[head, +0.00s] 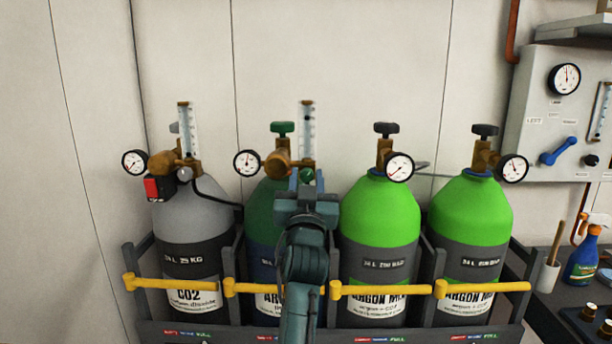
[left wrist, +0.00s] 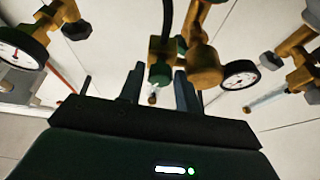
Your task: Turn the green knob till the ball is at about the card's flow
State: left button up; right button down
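The green knob (head: 307,174) sits low on the second cylinder's regulator, under an upright clear flow tube (head: 307,130). My left gripper (head: 306,182) is in front of it, with its fingers apart and one on each side of the knob. In the left wrist view, which looks upside down, the two fingers (left wrist: 158,92) are apart, with the regulator's brass block (left wrist: 205,65) behind them. I cannot tell whether either finger touches the knob. The ball is too small to make out. I cannot identify the flow card. My right gripper is not in view.
A grey CO2 cylinder (head: 185,220) with its own flow tube (head: 188,130) stands left. Two bright green argon-mix cylinders (head: 380,212) stand right. Yellow bars (head: 385,290) cross the rack's front. Round gauges (head: 246,162) flank the regulators. A wall panel (head: 545,105) is at right.

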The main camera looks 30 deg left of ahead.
pick_arm(q)
jog(key=shift+c, duration=0.3)
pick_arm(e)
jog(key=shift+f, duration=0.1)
pick_arm(q)
jog(key=c, duration=0.6)
jog(key=shift+r+m+h+p, duration=0.3)
jog(key=shift+m+p, duration=0.6)
jog(key=shift+p, duration=0.15)
jog(key=shift+c, duration=0.2)
jog(key=shift+m+t+h+p, duration=0.3)
jog(key=shift+m+t+p, duration=0.1)
jog(key=shift+m, duration=0.2)
jog(key=shift+f+m, duration=0.1)
jog(key=shift+m, duration=0.2)
jog(key=shift+f, duration=0.15)
jog(key=o, duration=0.7)
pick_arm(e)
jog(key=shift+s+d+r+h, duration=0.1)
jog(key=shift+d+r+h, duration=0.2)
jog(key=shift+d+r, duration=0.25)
